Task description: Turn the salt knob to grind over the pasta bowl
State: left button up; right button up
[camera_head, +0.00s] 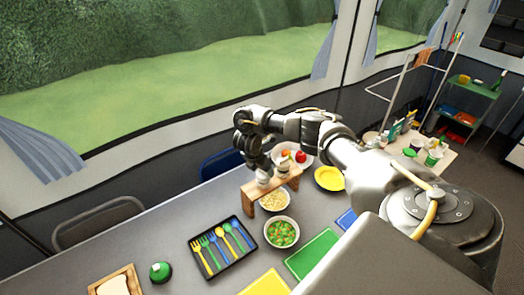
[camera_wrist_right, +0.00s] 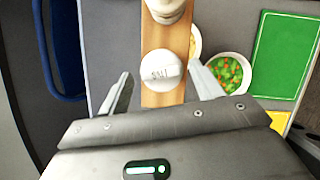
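The salt knob (camera_wrist_right: 162,70) is a round white cap with dark lettering, on a wooden stand (camera_wrist_right: 153,99). My right gripper (camera_wrist_right: 160,76) is open, with one finger on each side of the knob and a gap to each; I see no contact. In the head view the right gripper (camera_head: 259,166) is above the stand (camera_head: 249,199), at the salt grinder (camera_head: 263,179). The pasta bowl (camera_head: 274,203) is under the stand; only its edge (camera_wrist_right: 195,42) shows in the right wrist view. My left gripper is not in view.
A second grinder (camera_head: 283,171) stands beside the salt one. A bowl of peas and carrots (camera_head: 282,232), a cutlery tray (camera_head: 223,249), a green mat (camera_head: 312,254) and a yellow plate (camera_head: 329,178) surround the stand. A blue chair (camera_head: 219,163) is behind the table.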

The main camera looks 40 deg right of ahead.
aim_at(260, 175)
jog(key=p+v, duration=0.2)
jog(key=v, duration=0.1)
jog(key=shift+w+d+p, duration=0.1)
jog(key=shift+p, duration=0.2)
jog(key=v, duration=0.8)
jog(key=shift+f, duration=0.15)
